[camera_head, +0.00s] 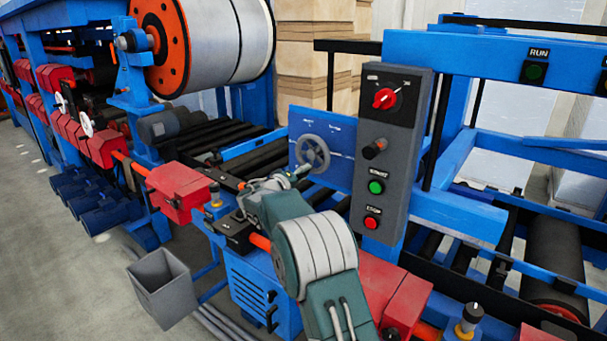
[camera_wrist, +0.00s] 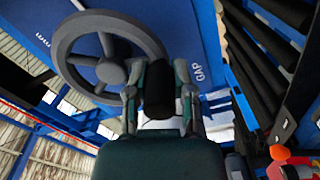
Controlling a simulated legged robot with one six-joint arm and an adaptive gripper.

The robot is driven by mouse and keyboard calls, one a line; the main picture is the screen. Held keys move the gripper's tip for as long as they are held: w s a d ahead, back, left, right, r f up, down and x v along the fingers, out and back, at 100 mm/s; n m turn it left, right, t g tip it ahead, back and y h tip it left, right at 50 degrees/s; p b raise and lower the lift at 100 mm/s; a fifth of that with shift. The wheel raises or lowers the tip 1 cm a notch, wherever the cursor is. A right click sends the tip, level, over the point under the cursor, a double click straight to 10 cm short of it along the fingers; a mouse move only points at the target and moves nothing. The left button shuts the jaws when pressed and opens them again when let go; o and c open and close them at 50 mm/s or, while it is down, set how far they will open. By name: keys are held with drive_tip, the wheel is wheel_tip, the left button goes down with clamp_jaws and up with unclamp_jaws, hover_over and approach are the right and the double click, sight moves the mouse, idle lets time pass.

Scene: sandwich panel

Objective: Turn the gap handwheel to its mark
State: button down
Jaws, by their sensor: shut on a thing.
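The grey spoked gap handwheel (camera_head: 313,153) is mounted on a blue panel (camera_head: 338,172) left of the control box. In the wrist view the handwheel (camera_wrist: 70,45) fills the upper left, and the word GAP (camera_wrist: 198,73) is on the panel to its right. My gripper (camera_wrist: 160,78) has its two fingers on either side of the wheel's dark cylindrical handle (camera_wrist: 158,95) and is shut on it. In the head view my gripper (camera_head: 301,172) is at the wheel's lower edge. Small white marks above the wheel are too small to read.
A grey control box (camera_head: 393,150) with a red selector, a green button and a red button stands just right of the wheel. Black rollers (camera_head: 205,145) lie behind and left. A red housing (camera_head: 180,190) and a grey bin (camera_head: 162,288) are to the left of my arm.

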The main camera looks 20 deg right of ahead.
drive_tip(key=shift+f, duration=0.4)
drive_tip(key=shift+c, duration=2.3)
unclamp_jaws()
drive_tip(key=shift+a+r, duration=0.1)
drive_tip(key=shift+r, duration=0.1)
drive_tip(key=v, duration=1.2)
drive_tip(key=shift+w, duration=0.1)
